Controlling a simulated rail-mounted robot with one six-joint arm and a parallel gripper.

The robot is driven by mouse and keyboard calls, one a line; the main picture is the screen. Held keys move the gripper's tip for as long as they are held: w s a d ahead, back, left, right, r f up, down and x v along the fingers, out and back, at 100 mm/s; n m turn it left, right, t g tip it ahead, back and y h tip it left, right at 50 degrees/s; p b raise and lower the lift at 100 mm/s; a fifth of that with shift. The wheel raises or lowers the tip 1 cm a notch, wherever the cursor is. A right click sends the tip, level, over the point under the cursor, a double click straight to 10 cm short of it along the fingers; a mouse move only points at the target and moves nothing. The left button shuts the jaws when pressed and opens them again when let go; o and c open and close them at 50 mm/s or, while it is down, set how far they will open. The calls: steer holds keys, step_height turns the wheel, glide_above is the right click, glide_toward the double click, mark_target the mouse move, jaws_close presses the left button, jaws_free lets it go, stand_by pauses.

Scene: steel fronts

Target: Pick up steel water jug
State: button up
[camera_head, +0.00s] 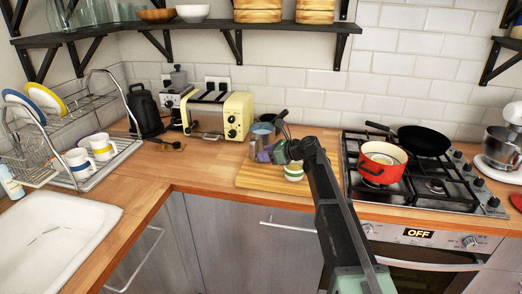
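A grey-blue metallic vessel (262,131), which looks like the steel water jug, stands at the back of the wooden board, partly hidden by things in front of it. My arm reaches in from the lower right, and my gripper (276,153) is over the board, just in front of and right of the vessel. The gripper is small and dark here, and its fingers blend with the objects around it. I cannot tell whether it touches anything or how far its fingers are apart.
A wooden board (250,181) holds a green-and-white cup (293,172) close to the gripper. A cream toaster (218,115) stands to the left. A gas hob (425,186) with a red pot (382,161) and a black pan (424,140) is on the right. Counter left of the board is clear.

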steer(key=b+x, duration=0.2)
steer(key=x, duration=0.2)
steer(key=shift+w+a+f, duration=0.2)
steer(key=shift+f, duration=0.05)
steer(key=shift+w+a, duration=0.1)
steer(key=shift+a, duration=0.1)
steer(key=shift+r, duration=0.1)
jaws_close()
stand_by(0.9)
